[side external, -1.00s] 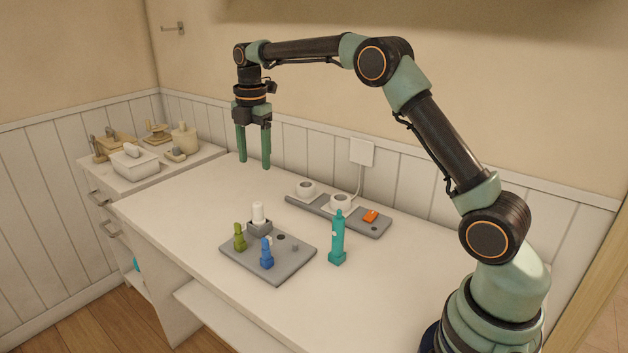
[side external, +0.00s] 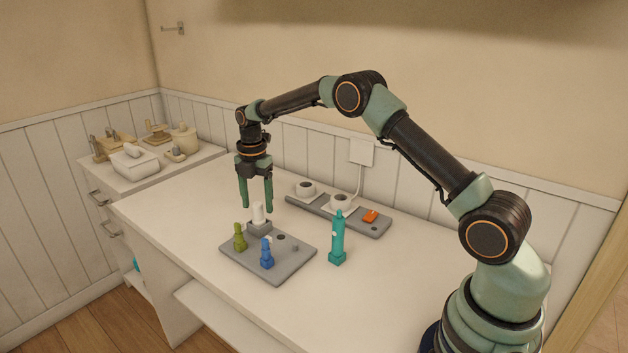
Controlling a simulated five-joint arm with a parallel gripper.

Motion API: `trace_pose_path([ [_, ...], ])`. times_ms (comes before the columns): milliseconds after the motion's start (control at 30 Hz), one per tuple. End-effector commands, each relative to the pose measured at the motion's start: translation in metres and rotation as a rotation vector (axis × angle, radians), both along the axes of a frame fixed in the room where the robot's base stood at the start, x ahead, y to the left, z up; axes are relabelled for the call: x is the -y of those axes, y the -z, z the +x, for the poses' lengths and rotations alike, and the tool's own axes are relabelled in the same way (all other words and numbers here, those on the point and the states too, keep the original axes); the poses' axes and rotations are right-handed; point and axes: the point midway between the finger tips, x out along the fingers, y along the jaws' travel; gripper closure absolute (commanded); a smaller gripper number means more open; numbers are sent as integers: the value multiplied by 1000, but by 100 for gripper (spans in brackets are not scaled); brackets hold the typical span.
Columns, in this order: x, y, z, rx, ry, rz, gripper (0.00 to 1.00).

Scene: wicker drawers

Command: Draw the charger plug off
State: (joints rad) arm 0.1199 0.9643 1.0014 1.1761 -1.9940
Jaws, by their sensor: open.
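My gripper (side external: 257,207) points straight down with its two green fingers apart and empty. A white upright piece (side external: 259,216) stands on a grey block on the grey board (side external: 282,272). In the picture its top shows between my fingertips; I cannot tell whether the fingers are around it or behind it. No piece is clearly recognisable as the charger plug; the white piece may be it.
An olive piece (side external: 239,240) and a blue piece (side external: 266,255) stand on the board. A tall teal piece (side external: 337,240) stands right of it. A cord runs from the strip to a wall plate (side external: 362,151). The table's left side is clear.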

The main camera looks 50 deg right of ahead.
Motion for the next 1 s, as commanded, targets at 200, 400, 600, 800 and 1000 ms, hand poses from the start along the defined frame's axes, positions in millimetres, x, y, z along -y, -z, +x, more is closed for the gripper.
trace_pose_path([
  [200, 0, 16, 0, -1, 0, 0, 32],
  [400, 0, 18, 0, 0, 0, 0, 32],
  [600, 0, 18, 0, 0, 0, 0, 66],
  [800, 0, 17, 0, 1, 0, 0, 100],
  [1000, 0, 10, 1, 2, 0, 0, 100],
])
